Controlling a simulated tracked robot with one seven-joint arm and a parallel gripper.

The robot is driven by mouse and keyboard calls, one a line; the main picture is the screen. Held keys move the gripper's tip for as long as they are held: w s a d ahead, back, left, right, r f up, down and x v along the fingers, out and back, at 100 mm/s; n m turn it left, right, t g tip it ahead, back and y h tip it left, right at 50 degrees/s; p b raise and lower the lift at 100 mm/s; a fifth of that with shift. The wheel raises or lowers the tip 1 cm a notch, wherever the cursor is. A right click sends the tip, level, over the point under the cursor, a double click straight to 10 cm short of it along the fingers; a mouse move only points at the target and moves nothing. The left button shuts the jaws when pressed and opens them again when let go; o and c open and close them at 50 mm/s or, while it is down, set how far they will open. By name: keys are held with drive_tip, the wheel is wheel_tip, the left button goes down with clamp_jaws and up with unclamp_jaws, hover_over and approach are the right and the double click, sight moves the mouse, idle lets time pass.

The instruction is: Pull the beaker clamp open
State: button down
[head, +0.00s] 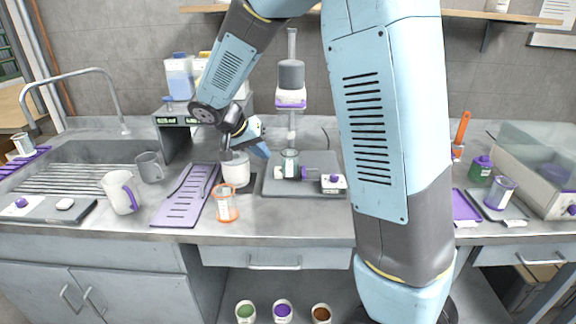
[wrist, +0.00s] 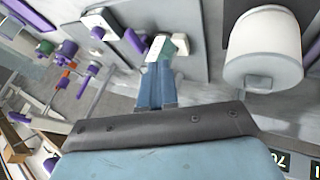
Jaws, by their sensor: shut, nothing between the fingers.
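My gripper (head: 262,150) is shut and empty, left of the beaker and close to the clamp. In the wrist view its blue fingers (wrist: 157,75) are together. I cannot tell whether the fingertips touch the clamp.
A white pot (head: 236,170) stands close left of my gripper; it also fills the upper right in the wrist view (wrist: 264,50). An orange-rimmed jar (head: 226,204) and a purple tray (head: 187,197) are further left. A white block (head: 333,184) sits at the base's front right.

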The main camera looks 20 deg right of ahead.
sight(303, 173)
drive_tip(key=x, duration=1)
drive_tip(key=shift+f, duration=0.15)
drive_tip(key=shift+s+d+r, duration=0.1)
drive_tip(key=shift+s+d, duration=0.15)
drive_tip(key=shift+d, duration=0.35)
drive_tip(key=shift+s+d+r, duration=0.15)
drive_tip(key=shift+s+d, duration=0.05)
drive_tip(key=shift+d, duration=0.35)
drive_tip(key=shift+s+d, duration=0.15)
drive_tip(key=shift+d, duration=0.55)
